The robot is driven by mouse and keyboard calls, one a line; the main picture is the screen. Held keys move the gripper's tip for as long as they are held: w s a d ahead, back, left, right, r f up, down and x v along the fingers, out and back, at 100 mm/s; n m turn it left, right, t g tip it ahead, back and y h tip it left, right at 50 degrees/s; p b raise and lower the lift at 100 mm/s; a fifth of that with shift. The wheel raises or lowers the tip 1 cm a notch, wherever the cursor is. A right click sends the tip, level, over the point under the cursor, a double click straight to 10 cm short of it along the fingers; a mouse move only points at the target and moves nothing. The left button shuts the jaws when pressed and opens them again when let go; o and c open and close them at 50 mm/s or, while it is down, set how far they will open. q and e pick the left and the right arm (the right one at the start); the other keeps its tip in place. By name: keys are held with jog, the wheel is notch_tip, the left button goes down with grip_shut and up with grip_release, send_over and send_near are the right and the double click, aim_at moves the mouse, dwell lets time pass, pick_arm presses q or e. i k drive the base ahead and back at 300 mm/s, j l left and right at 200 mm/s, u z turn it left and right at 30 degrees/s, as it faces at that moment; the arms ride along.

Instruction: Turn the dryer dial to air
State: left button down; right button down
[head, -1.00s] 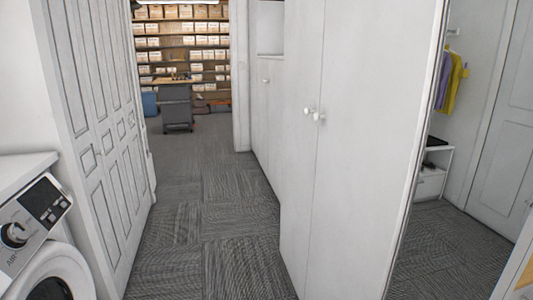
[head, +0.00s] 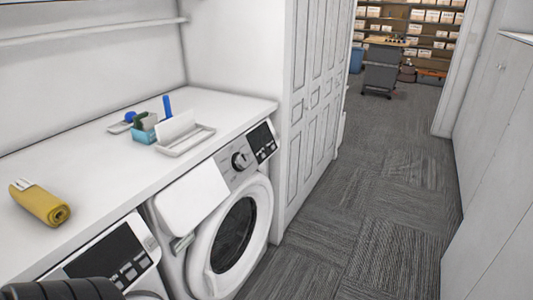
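The dial (head: 241,160) is a round dark knob with a silver face on the control panel of a white front-loading machine (head: 257,205), left of centre in the head view. A dark display (head: 262,141) sits to the right of the dial. The machine's round door looks shut. The markings around the dial are too small to read now, so I cannot tell its setting. Neither of my grippers shows in the view. A dark ribbed part at the bottom left corner looks like part of my arm.
A second machine (head: 105,258) stands at lower left. The white counter (head: 95,155) above holds a rolled yellow towel (head: 40,203), a white tray (head: 185,140) and a teal box (head: 143,135).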

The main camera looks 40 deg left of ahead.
aim_at(241, 161)
jog(key=u, duration=1.55)
